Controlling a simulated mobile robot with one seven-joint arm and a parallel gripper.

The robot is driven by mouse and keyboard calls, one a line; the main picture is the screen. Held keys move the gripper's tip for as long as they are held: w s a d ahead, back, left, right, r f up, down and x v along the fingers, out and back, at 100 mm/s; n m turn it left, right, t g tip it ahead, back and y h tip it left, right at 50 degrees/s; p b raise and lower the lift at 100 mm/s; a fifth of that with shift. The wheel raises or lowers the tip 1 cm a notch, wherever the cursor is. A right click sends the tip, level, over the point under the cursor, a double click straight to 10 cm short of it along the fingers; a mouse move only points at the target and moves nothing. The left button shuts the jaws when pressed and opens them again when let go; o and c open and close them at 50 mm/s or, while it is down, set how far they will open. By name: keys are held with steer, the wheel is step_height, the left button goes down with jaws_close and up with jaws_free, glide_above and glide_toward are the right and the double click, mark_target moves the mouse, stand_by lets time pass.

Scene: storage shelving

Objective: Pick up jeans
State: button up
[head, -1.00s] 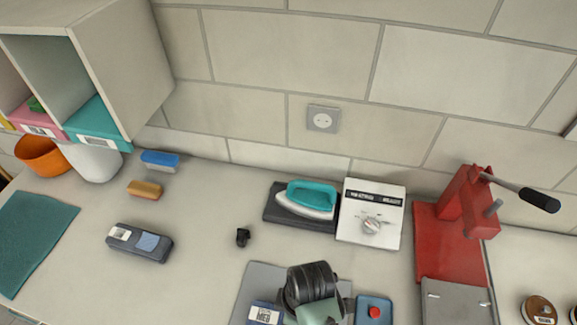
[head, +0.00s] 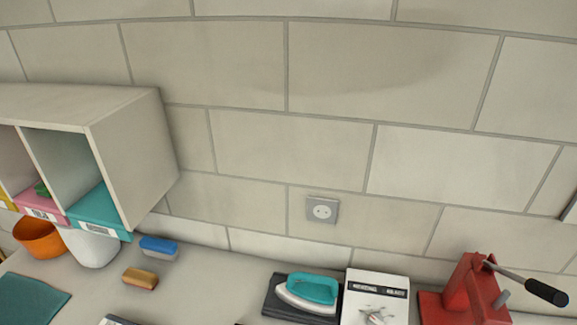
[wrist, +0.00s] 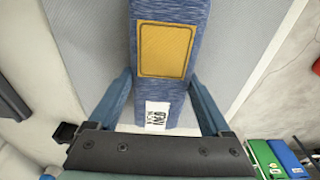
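The jeans (wrist: 160,88) are a folded blue denim bundle with a yellow patch and a small white printed label. In the wrist view they fill the gap between the two blue fingers of my gripper (wrist: 160,80). The fingers lie close along both sides of the bundle and look closed on it. A grey mat (wrist: 90,45) lies behind the jeans; I cannot tell whether they are clear of it. Neither the jeans nor my gripper shows in the head view now.
The head view shows an iron (head: 308,291), a white control box (head: 376,290) and a red press (head: 468,292) along the wall. At the left are cubbyholes (head: 132,150), an orange pot (head: 38,238) and two brushes, blue (head: 158,246) and tan (head: 140,278).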

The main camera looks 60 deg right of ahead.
jaws_close()
steer(key=shift+r, duration=0.15)
step_height(320, 180, up, 10)
steer(key=b, duration=0.1)
steer(key=w+a+f+m+b, duration=0.1)
steer(key=w+a+m+b, duration=0.1)
steer(key=w+a, duration=0.4)
steer(key=w+a+f+m+b, duration=0.2)
steer(key=w+a, duration=0.4)
steer(key=a, duration=0.6)
steer(key=shift+w+h, duration=0.2)
steer(key=shift+h, duration=0.1)
